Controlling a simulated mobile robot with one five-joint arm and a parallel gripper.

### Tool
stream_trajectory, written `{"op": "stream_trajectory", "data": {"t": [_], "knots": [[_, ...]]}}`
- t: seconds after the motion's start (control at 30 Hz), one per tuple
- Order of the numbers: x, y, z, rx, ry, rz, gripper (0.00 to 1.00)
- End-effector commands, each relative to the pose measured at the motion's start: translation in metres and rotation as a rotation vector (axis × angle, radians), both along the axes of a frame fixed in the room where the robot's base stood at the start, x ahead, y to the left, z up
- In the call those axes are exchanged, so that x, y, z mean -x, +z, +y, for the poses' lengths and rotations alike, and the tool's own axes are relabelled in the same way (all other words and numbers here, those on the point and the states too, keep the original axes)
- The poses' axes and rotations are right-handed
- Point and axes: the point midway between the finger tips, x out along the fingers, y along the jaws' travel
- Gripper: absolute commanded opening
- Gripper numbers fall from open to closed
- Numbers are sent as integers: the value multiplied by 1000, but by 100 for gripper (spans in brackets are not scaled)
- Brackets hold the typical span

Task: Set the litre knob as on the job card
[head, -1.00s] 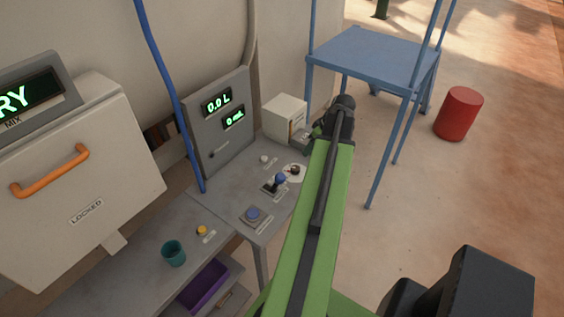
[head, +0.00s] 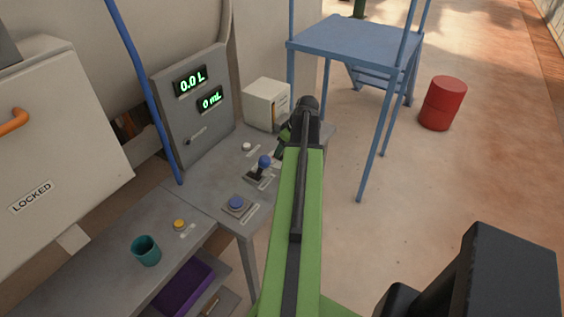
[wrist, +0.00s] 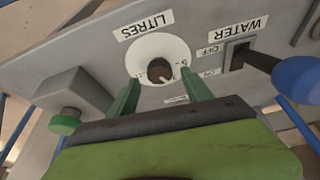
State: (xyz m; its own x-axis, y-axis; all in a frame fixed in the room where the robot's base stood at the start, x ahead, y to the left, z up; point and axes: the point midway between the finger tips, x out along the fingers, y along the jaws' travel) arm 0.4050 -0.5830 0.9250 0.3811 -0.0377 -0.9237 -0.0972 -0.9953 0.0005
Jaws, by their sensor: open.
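The litre knob (wrist: 160,70) is a small dark knob on a white round dial (wrist: 142,55), under the LITRES label (wrist: 145,24) in the wrist view. My gripper (wrist: 162,92) is open, its two green fingers apart at the near side of the dial, with the knob between and just beyond their tips. I cannot tell whether they touch the panel. In the head view my gripper (head: 285,150) is over the desk's right part and the arm hides the dial. The display (head: 191,82) reads 0.0 L. I cannot make out a job card.
The water lever with a blue ball (wrist: 297,78) stands close right of the dial in the wrist view. A grey block (wrist: 72,92) with a green end is at left.

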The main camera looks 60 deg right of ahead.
Motion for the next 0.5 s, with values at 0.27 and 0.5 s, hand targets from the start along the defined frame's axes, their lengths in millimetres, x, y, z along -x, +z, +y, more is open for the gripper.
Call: {"op": "stream_trajectory", "data": {"t": [0.27, 0.5], "knots": [[-9, -20, -1, 0, 0, 0, 59], [-9, -19, 0, 0, 0, 0, 46]]}}
